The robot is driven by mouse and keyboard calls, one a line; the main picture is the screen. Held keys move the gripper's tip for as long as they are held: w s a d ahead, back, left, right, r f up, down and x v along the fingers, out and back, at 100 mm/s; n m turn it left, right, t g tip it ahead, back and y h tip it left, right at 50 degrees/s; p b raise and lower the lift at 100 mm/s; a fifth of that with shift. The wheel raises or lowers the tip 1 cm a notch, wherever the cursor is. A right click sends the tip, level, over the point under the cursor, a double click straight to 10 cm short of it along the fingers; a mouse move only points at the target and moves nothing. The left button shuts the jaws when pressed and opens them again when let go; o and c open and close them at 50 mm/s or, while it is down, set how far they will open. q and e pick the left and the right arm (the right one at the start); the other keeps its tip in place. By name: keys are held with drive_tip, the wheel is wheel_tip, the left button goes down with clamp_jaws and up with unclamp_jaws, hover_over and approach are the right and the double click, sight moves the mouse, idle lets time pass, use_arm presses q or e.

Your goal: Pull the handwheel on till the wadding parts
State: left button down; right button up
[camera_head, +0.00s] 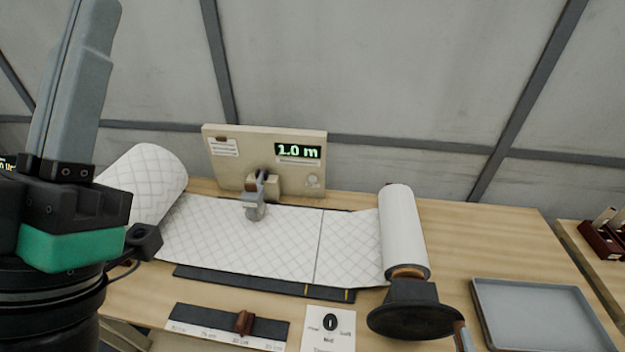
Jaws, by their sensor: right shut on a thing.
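The white quilted wadding (240,240) runs from a thick roll (148,178) on the left to a thinner take-up roll (400,228) on the right. A dark line crosses the sheet near the take-up roll; I cannot tell whether it is a cut or a mark. The black handwheel (412,318) is at the near end of the take-up roll. My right gripper (461,332) is shut on the handwheel's right rim, mostly below the picture's edge. My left gripper (75,85) stands large at the far left, pointing up, away from the wadding; its jaw gap is unclear.
A panel (265,150) behind the sheet reads 1.0 m. A small grey clamp-like part (254,205) sits over the sheet. A scale with a brown slider (244,322) and a paper card (328,328) lie in front. A grey tray (535,315) is at right.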

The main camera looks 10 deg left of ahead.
drive_tip(key=shift+f, duration=0.1)
idle(0.4)
drive_tip(key=shift+d+f+b, duration=0.4)
drive_tip(key=shift+f+b, duration=0.4)
drive_tip(key=shift+b, duration=0.25)
drive_tip(key=shift+d+f+b, duration=0.25)
drive_tip(key=shift+f+b, duration=0.75)
drive_tip(key=shift+b, duration=0.05)
drive_tip(key=shift+f+b, duration=0.9)
drive_tip(key=shift+b, duration=0.1)
drive_tip(key=o, duration=1)
drive_tip(key=shift+r, duration=0.1)
